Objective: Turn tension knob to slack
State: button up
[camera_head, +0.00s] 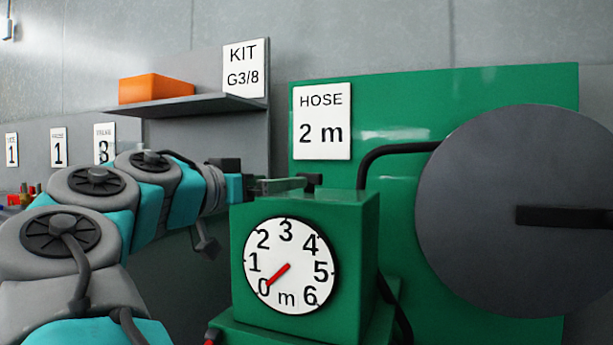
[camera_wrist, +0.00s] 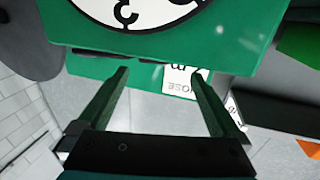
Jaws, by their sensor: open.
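A green box (camera_head: 357,225) carries a white dial (camera_head: 308,250) marked 0 to 6 m, its red pointer close to 0. The dial also shows upside down at the top of the wrist view (camera_wrist: 145,14). I cannot pick out a tension knob with certainty. A small red-tipped part (camera_head: 213,336) shows at the bottom edge, mostly cut off. My gripper (camera_head: 306,184) is at the top of the box, pointing right; a small black piece is at its tips. In the wrist view my gripper (camera_wrist: 158,75) is open, with nothing seen held between its fingers.
A green panel (camera_head: 450,90) behind bears a "HOSE 2 m" sign (camera_head: 322,122) and a large grey reel disc (camera_head: 490,200) with a black handle (camera_head: 565,216). A black hose (camera_head: 385,150) runs to the box. An orange bin (camera_head: 155,89) sits on a shelf (camera_head: 190,106) at left.

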aim_at(309, 177)
jog(key=shift+w+d+r, duration=0.1)
jog(key=shift+w+d, duration=0.4)
jog(key=shift+d, duration=0.35)
jog(key=p+x, duration=0.1)
jog(key=x, duration=0.6)
jog(key=shift+w+d, duration=0.2)
jog(key=shift+w, duration=0.05)
